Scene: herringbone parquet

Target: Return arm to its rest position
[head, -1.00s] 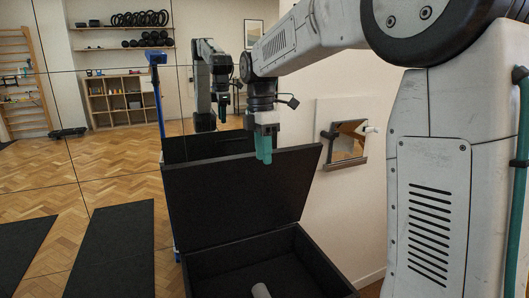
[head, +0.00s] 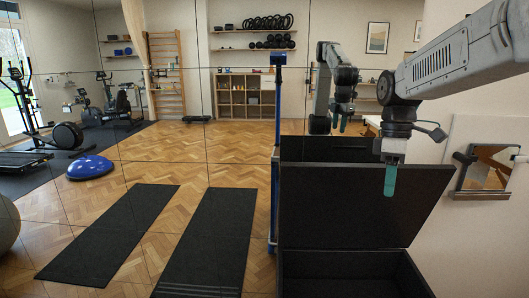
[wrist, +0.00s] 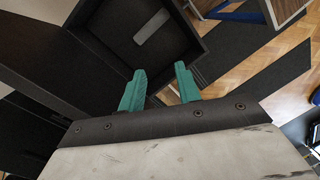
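My gripper (head: 390,192) hangs from my arm on the right of the head view, teal fingers pointing down, in front of the raised lid of a black box (head: 345,262). In the wrist view the two teal fingers (wrist: 160,72) stand apart with nothing between them. The open black box (wrist: 205,48) lies beyond the fingertips there, with a grey rod-like object (wrist: 152,26) inside it. The head view does not show that object.
A mirror wall behind the box reflects my arm (head: 333,85) and the room. A small shelf with a tilted panel (head: 487,170) is on the right wall. Dark mats (head: 212,245) and a blue balance dome (head: 90,167) lie left, with bare parquet between.

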